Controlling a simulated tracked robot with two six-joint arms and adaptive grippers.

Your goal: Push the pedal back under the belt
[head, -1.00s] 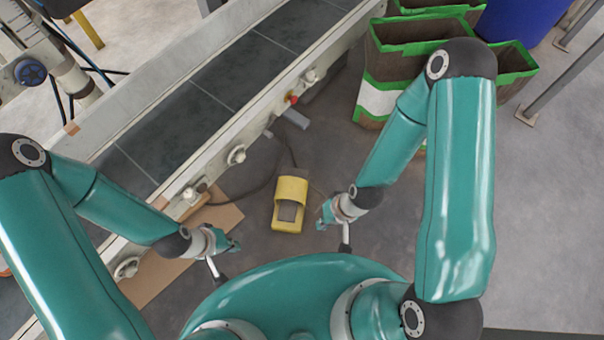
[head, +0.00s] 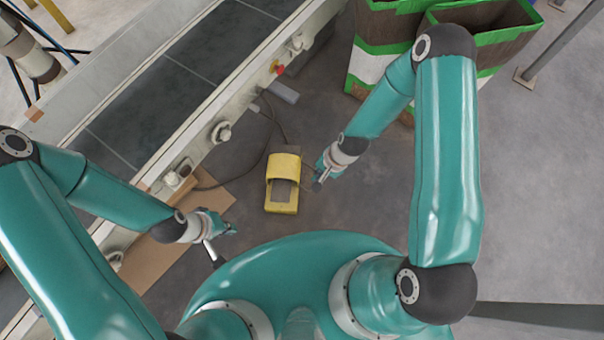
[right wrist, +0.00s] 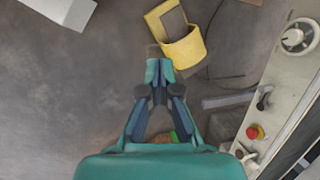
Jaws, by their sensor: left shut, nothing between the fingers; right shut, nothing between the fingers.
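The yellow foot pedal (head: 283,192) lies on the grey floor in front of the conveyor belt (head: 188,70), out in the open and not under it. My right gripper (head: 319,180) is shut and empty, just right of the pedal in the head view. In the right wrist view the closed fingertips (right wrist: 159,70) are close to the pedal's yellow hood (right wrist: 186,48); I cannot tell whether they touch.
A dark cable runs from near the pedal toward the conveyor frame. The frame carries knobs (head: 221,132) and a red button (head: 278,67). A flat cardboard sheet (head: 165,250) lies by the belt. Green-edged bins (head: 366,65) stand at the back right.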

